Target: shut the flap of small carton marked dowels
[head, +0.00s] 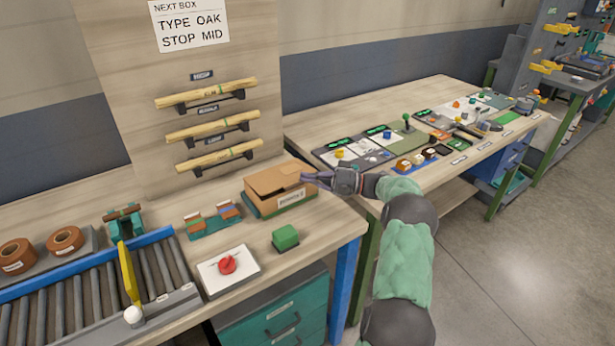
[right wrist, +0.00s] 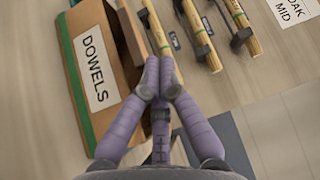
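The small brown carton (head: 262,184) stands on the wooden bench, with a green band along its base and a white label on its front. In the right wrist view the carton (right wrist: 98,30) shows its label reading DOWELS. A flap (right wrist: 131,30) stands out beside its top edge and looks partly raised. My right gripper (head: 312,177) is at the carton's right top edge. In the right wrist view its purple fingers (right wrist: 159,80) are together, with the tips close to the flap's end; contact is unclear. Nothing shows between them. My left gripper is out of view.
A green block (head: 285,238) and a white plate with a red knob (head: 228,265) are in front of the carton. A teal rack (head: 212,221) stands left of it. Wooden dowels (head: 213,127) hang on the board behind. A second table (head: 440,97) is to the right.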

